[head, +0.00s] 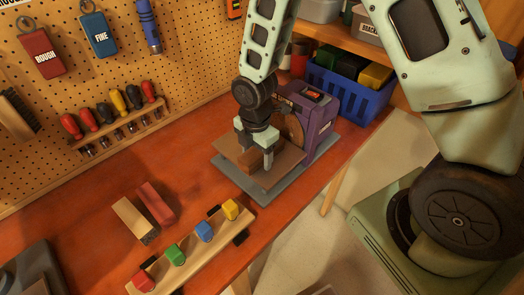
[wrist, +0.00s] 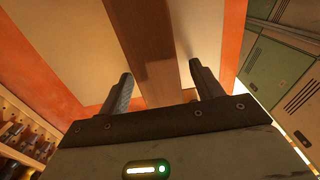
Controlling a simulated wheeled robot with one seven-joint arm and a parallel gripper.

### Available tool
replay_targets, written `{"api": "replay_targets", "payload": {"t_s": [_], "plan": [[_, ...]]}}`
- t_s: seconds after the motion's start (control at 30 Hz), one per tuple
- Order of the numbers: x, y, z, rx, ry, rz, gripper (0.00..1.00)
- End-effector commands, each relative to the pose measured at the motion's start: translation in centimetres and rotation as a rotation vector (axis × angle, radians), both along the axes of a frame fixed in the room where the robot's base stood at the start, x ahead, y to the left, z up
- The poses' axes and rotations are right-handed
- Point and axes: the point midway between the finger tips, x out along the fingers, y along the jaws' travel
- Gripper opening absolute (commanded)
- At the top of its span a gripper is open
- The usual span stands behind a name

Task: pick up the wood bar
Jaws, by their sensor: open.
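The wood bar (head: 246,159) is a brown block lying on the flat table of the purple sander (head: 317,122). My gripper (head: 256,150) is above it, pointing down, and partly hides it. In the wrist view the bar (wrist: 148,45) runs from the top edge down between the two open fingers (wrist: 162,85), with a gap visible on each side. Its near end is hidden behind the gripper's body. I cannot tell how far the fingertips reach down beside it.
A blue crate (head: 341,97) stands behind the sander. A wooden rail (head: 190,249) with coloured blocks, a red block (head: 157,204) and a tan brush (head: 134,219) lie at front left. A screwdriver rack (head: 122,125) hangs on the pegboard.

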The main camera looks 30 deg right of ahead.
Motion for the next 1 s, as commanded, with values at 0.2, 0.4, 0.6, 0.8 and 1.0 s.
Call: {"api": "replay_targets", "payload": {"t_s": [0.2,0.4,0.6,0.8,1.0], "plan": [[0.0,0.0,0.0,0.0,0.0,0.0,0.35],[0.0,0.0,0.1,0.0,0.0,0.0,0.08],[0.0,0.0,0.2,0.0,-0.001,-0.001,0.08],[0.1,0.0,1.4,0.002,-0.003,-0.001,0.08],[0.2,0.0,4.3,0.002,-0.006,-0.002,0.08]]}}
